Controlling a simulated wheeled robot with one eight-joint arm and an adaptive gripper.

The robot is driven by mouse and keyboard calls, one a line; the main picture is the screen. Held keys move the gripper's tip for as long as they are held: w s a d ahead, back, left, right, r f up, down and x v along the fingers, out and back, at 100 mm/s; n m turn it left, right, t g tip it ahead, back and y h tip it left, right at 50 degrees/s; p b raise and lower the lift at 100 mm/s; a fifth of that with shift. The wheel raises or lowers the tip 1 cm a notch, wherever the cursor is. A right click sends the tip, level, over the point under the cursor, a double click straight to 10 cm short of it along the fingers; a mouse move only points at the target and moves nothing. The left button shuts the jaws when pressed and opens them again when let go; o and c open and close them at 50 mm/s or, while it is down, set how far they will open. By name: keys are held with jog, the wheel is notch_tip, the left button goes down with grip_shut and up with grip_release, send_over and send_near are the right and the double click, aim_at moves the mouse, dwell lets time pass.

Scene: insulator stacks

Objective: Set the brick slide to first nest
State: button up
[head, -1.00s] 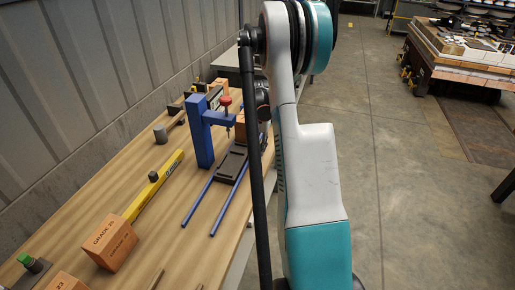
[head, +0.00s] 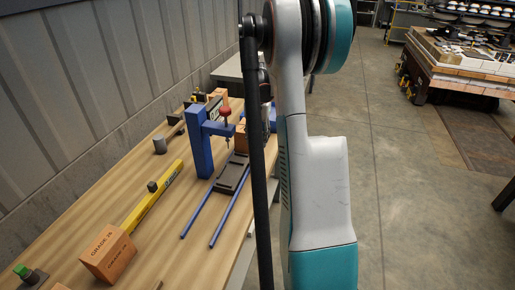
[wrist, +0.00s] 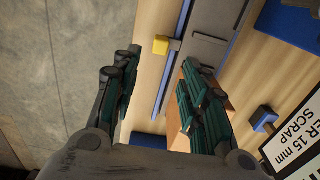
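The slide stands on the bench in the head view, with a dark carriage (head: 232,174) on two blue rails (head: 196,209). A blue post with an overhanging arm (head: 201,150) and a red knob (head: 225,112) stands beside it. A brick (head: 241,139) by the carriage is partly hidden by my arm. In the wrist view my gripper (wrist: 158,67) is open, its two dark green fingers apart with nothing held between them. The grey carriage plate (wrist: 205,45) and a blue rail show beyond the fingers. An orange-brown brick (wrist: 228,108) is partly covered by the right finger. A yellow block (wrist: 161,46) is beside the rail.
A brick marked GRADE (head: 108,254) and a yellow level (head: 152,198) lie on the bench's left. A grey cylinder (head: 160,145) stands behind. A scrap sign (wrist: 293,135) is at the wrist view's lower right.

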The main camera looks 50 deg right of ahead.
jog(key=shift+r, duration=1.2)
